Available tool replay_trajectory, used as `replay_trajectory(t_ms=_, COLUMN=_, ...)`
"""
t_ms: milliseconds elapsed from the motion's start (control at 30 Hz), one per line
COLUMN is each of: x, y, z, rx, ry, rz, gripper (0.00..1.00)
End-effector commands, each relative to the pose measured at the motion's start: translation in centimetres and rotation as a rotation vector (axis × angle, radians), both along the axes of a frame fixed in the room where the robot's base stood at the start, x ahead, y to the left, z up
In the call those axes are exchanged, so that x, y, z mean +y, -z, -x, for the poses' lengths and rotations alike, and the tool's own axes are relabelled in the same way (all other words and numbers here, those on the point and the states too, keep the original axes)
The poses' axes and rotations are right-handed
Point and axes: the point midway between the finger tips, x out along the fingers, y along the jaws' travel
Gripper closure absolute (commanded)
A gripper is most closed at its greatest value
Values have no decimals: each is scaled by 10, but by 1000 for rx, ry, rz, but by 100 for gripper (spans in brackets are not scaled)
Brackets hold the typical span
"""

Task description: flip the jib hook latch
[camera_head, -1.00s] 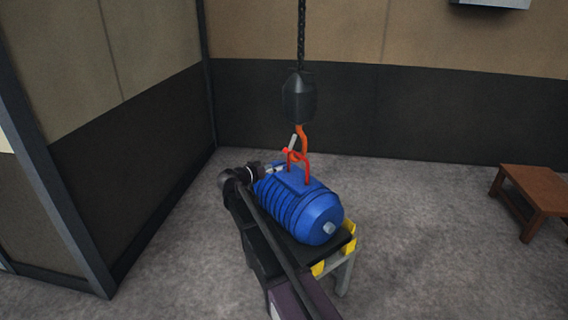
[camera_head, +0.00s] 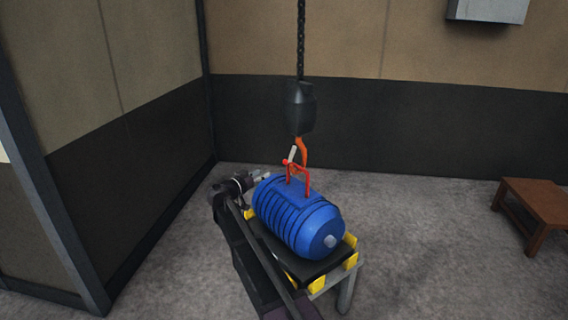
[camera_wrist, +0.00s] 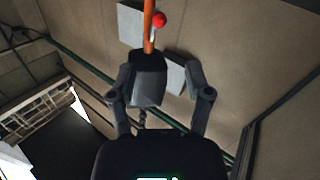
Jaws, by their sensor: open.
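The jib's orange hook (camera_head: 302,148) hangs from a black hook block (camera_head: 300,107) on a chain. A pale latch bar (camera_head: 292,154) tilts across the hook mouth, with a red ball (camera_head: 285,161) at its lower end. The hook meets a red lifting bail (camera_head: 307,182) on top of a blue ribbed casting (camera_head: 297,222). My gripper (camera_head: 265,175) is open, just left of the bail and below the latch. In the wrist view, the orange hook (camera_wrist: 149,40), red ball (camera_wrist: 159,19) and black block (camera_wrist: 148,78) appear between and beyond my open fingers (camera_wrist: 158,78).
The casting lies on a dark-topped stand (camera_head: 343,290) with yellow corner blocks. A brown wooden table (camera_head: 540,200) stands at the right. A grey box (camera_head: 488,10) is on the back wall. A partition wall (camera_head: 110,130) is at the left. The floor between stand and table is clear.

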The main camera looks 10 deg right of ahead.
Motion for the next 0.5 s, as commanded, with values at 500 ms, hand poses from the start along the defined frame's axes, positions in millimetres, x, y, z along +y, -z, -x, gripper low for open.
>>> replay_trajectory(t_ms=500, x=-54, y=0, z=-44, rx=0, ry=2, rz=0, gripper=36)
